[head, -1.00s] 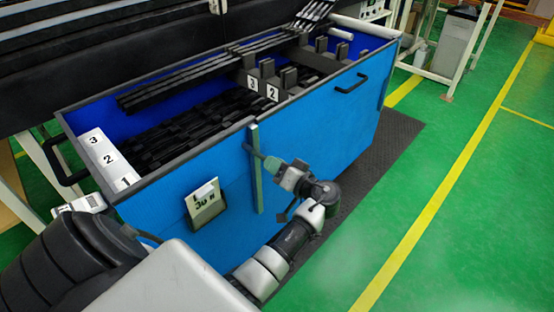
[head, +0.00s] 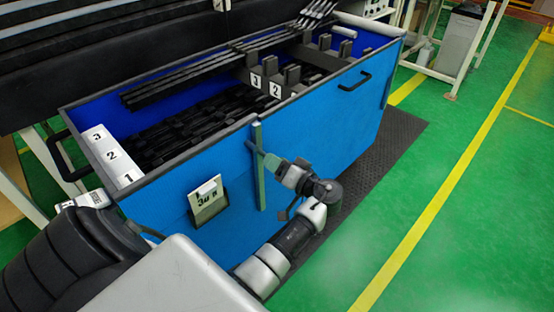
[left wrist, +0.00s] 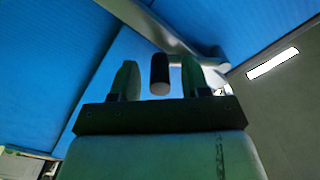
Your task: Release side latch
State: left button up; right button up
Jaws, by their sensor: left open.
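The side latch is a grey-green upright bar (head: 258,182) on the long front wall of the blue box (head: 310,130). A short dark handle sticks out from it; in the left wrist view its black rounded grip (left wrist: 160,72) shows end-on. My left gripper (head: 268,158) is at the latch, just right of the bar's upper half. In the left wrist view its two fingers (left wrist: 160,80) are open, one on each side of the grip, with a gap on both sides. Its fingertips are small and partly unclear in the head view. My right gripper is not in view.
Long black trim strips (head: 190,130) lie in the box, with numbered white labels (head: 112,155). A tag holder (head: 207,203) hangs on the front wall left of the latch. A black handle (head: 355,82) is farther right. Green floor (head: 440,230) on the right is clear.

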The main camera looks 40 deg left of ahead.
pick_arm(q)
jog(key=d, duration=1)
jog(key=shift+s+d, duration=0.4)
jog(key=shift+s, duration=0.05)
